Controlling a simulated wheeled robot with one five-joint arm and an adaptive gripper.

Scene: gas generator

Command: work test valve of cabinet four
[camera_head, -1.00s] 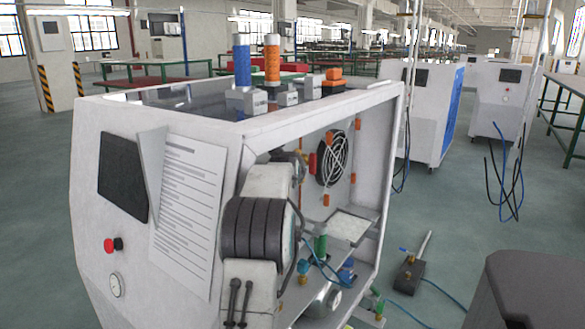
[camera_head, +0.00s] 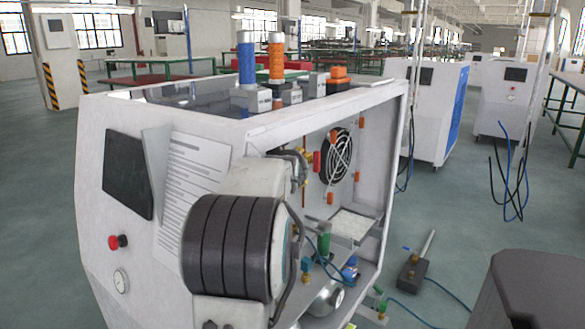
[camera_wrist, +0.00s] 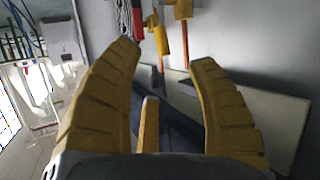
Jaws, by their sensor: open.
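A white cabinet (camera_head: 90,215) with an open side stands in front of me; I cannot read a number on it. Inside it, brass fittings with a red part (camera_head: 316,162) sit near a round black fan (camera_head: 336,160). I cannot tell which fitting is the test valve. In the wrist view, a red part (camera_wrist: 138,22) and a yellow fitting (camera_wrist: 160,40) on thin pipes lie beyond the fingertips. In the head view my arm hides the gripper.
The cabinet front has a red button (camera_head: 114,242), a gauge (camera_head: 121,281) and a paper sheet (camera_head: 195,185). A shelf (camera_head: 352,225) and a metal cylinder (camera_head: 327,300) are inside. A dark box with a lever (camera_head: 412,270) and a blue hose lie on the floor at right.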

